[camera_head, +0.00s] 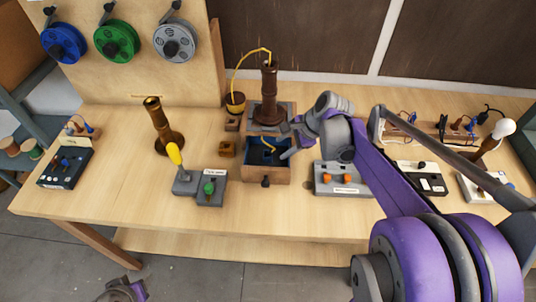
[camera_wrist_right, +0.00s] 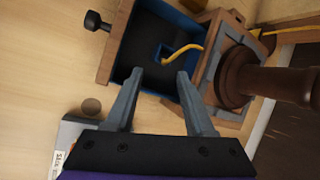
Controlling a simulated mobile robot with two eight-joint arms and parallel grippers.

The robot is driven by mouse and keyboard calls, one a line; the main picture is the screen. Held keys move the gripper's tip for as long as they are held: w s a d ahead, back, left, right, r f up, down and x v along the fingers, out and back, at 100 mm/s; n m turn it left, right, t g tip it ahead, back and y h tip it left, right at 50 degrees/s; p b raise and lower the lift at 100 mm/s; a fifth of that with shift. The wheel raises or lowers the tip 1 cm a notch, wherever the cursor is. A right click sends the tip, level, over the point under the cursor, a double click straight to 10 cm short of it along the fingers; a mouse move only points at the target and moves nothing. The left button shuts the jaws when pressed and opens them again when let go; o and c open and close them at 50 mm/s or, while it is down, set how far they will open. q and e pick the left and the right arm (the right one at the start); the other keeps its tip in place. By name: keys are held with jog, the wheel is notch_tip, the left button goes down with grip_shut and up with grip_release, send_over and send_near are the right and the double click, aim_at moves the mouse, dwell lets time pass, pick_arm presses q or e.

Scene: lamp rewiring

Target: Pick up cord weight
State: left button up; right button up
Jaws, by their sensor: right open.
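No part is clearly marked as the cord weight. A small brass-coloured block (camera_head: 227,149) sits on the table left of the open drawer. A yellow cord (camera_head: 238,72) runs from the top of the brown lamp column (camera_head: 269,82) to a dark pot (camera_head: 235,103). Yellow cord (camera_wrist_right: 182,50) also shows inside the blue-lined drawer (camera_wrist_right: 108,50), its end beside a small dark blue piece. My right gripper (camera_wrist_right: 160,73) is open and empty, its fingertips over the drawer; it also shows in the head view (camera_head: 287,141). Part of my left gripper (camera_head: 125,290) shows low down, its jaws unclear.
A second brown column (camera_head: 160,126) stands left. A grey switch box (camera_head: 200,188) with a yellow-tipped lever is in front of it. A box with orange buttons (camera_head: 342,179) stands right of the drawer. The table's front left is clear.

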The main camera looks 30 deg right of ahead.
aim_at(273, 152)
jog(key=x, duration=0.5)
jog(key=shift+w+a+r, duration=0.1)
jog(key=shift+w+a, duration=0.05)
jog(key=shift+w, duration=0.15)
jog(key=shift+s, duration=0.1)
jog(key=shift+c, duration=0.3)
grip_shut()
